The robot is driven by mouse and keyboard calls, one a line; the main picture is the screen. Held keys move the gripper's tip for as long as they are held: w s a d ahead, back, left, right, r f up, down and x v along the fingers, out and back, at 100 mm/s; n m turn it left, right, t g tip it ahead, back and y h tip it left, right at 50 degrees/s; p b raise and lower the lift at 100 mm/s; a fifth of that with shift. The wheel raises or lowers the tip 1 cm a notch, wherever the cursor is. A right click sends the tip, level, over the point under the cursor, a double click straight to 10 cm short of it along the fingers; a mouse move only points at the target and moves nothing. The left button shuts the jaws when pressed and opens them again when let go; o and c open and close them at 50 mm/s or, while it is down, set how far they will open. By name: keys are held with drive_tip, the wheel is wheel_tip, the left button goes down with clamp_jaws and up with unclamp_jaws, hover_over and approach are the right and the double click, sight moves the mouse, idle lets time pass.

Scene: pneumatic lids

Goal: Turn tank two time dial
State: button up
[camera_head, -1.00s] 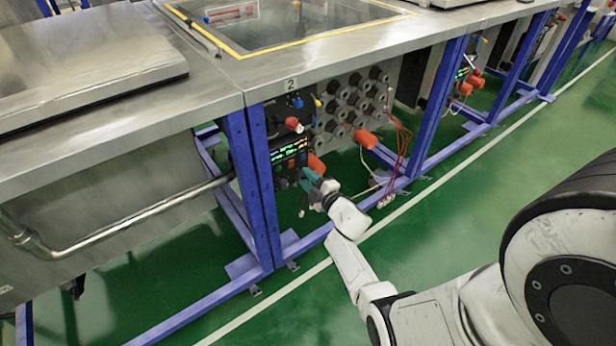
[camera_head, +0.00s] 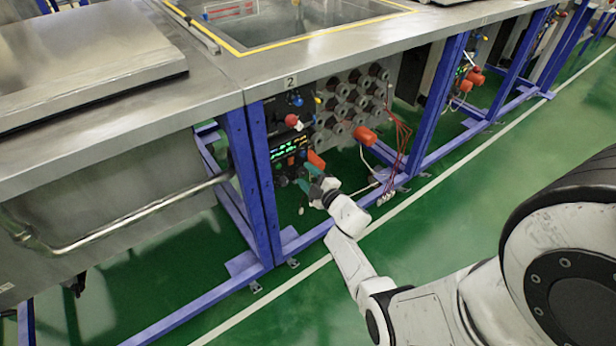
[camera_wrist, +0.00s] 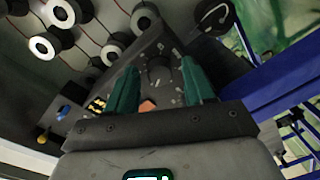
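The dark control panel of tank two (camera_head: 292,140) is under the "2" label, with a lit green display (camera_head: 290,148). In the wrist view a round dark dial (camera_wrist: 158,72) with marks around it sits on the panel face. My gripper (camera_head: 308,178) is at the lower part of the panel. Its two teal fingers (camera_wrist: 160,82) are spread apart, with the dial showing between and just beyond their tips. The fingers look empty. Whether they touch the panel cannot be told.
A blue table leg (camera_head: 262,185) stands just left of the panel. Several round grey fittings (camera_head: 345,100) and an orange plug (camera_head: 364,135) are to its right. A large black knob (camera_wrist: 213,15) is beside the panel in the wrist view.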

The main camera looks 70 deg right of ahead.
drive_tip(key=p+v, duration=0.1)
drive_tip(key=v, duration=0.9)
drive_tip(key=shift+s+a+p, duration=0.2)
drive_tip(key=shift+s+p, duration=0.1)
drive_tip(key=shift+s, duration=0.05)
drive_tip(key=shift+r, duration=0.15)
drive_tip(key=w+a+r+m+g+p, duration=0.2)
drive_tip(key=a+r+m+g+p, duration=0.4)
drive_tip(key=g, duration=0.1)
drive_tip(key=s+a+r+g+y+p, duration=0.1)
drive_tip(key=s+a+r+g+y, duration=0.1)
drive_tip(key=a, duration=0.6)
drive_tip(key=s+a+r+g+y+p, duration=0.2)
drive_tip(key=s+a+r+y, duration=0.1)
drive_tip(key=a, duration=0.5)
drive_tip(key=s+a+r+g+y+p, duration=0.1)
drive_tip(key=s+a+r+g+y, duration=0.1)
drive_tip(key=s+a, duration=0.3)
drive_tip(key=a+g+y, duration=0.1)
drive_tip(key=a, duration=0.2)
drive_tip(key=shift+r+y, duration=0.4)
